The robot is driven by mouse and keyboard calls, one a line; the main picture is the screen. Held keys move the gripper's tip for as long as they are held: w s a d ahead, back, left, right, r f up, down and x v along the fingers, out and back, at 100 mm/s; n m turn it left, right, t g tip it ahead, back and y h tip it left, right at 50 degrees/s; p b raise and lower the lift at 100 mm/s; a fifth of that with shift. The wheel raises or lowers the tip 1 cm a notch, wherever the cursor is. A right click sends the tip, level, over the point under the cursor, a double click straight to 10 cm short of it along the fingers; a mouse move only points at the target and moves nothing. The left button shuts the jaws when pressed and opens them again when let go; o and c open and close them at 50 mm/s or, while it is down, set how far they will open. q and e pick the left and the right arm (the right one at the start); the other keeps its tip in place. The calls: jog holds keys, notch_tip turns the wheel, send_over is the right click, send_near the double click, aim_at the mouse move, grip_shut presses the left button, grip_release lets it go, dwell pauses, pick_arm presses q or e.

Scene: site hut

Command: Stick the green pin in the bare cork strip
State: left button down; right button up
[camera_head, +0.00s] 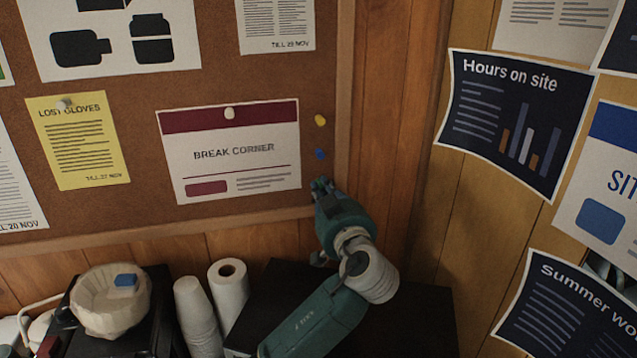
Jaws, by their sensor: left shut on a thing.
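The cork board has a narrow bare cork strip (321,85) at its right side, between the posters and the wooden frame. A yellow pin (320,120) and a blue pin (320,154) stand in it, one above the other. My left gripper (321,185) is at the lower part of this strip, just below the blue pin. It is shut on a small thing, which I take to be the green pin. My right gripper is not in view.
The Break Corner poster (232,178) hangs close left of my gripper, under a white pin. The board's wooden frame (344,100) is close on the right. Below stand a pale bowl (105,308) with a blue item, stacked cups (196,305) and a paper roll (229,290).

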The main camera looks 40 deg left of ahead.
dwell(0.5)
pick_arm(q)
jog(key=c, duration=1.8)
grip_release()
jog(key=shift+o, duration=0.2)
jog(key=v, duration=1.2)
jog(key=shift+f, duration=0.15)
